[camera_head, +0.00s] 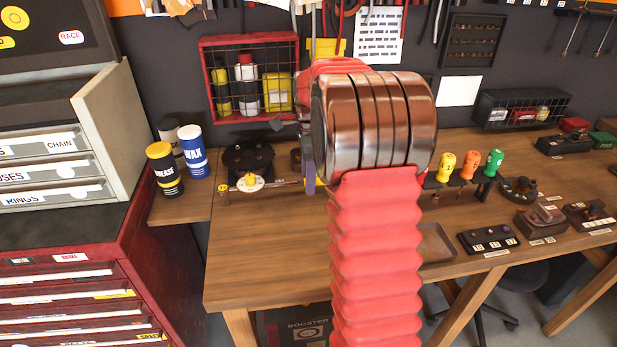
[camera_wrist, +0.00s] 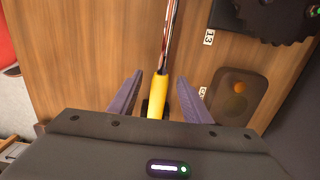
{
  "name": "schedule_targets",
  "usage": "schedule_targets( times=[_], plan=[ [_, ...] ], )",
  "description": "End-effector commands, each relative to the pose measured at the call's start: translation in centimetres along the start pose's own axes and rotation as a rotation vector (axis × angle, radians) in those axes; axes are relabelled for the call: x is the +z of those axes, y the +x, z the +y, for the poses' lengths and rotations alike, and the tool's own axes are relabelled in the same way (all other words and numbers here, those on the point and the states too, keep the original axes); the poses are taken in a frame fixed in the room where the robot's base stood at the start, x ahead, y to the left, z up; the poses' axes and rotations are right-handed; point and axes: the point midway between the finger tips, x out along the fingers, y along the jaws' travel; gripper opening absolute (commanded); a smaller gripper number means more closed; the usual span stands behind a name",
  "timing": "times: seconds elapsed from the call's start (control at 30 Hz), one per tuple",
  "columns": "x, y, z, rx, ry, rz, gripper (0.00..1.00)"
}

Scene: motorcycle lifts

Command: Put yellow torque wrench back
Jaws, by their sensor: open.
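The torque wrench shows in the wrist view as a yellow handle (camera_wrist: 158,96) with a thin shiny shaft running up the picture over the wooden bench. My gripper (camera_wrist: 160,78) is open, with one dark purple finger on each side of the handle and visible gaps between. The handle's lower end is hidden by my gripper body. In the head view the wrench's shaft (camera_head: 284,184) lies near the bench's left end. My gripper (camera_head: 312,178) is partly hidden there behind my arm, and the handle is mostly covered.
Grease and wax cans (camera_head: 192,152) stand at the bench's left end. A dark round fixture (camera_head: 247,158) sits behind the shaft. Yellow, orange and green handled tools (camera_head: 470,165) stand right of my arm.

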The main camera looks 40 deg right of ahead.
Motion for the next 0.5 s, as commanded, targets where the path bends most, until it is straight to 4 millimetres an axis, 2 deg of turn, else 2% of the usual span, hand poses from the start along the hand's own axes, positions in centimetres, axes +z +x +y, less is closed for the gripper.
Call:
schedule_targets(
  times=[0.17,0.5],
  plan=[
    [0.0,-1.6,-0.1,-0.004,0.000,0.000,0.44],
    [0.0,-7.2,-0.1,-0.004,0.001,0.000,0.44]
  ],
)
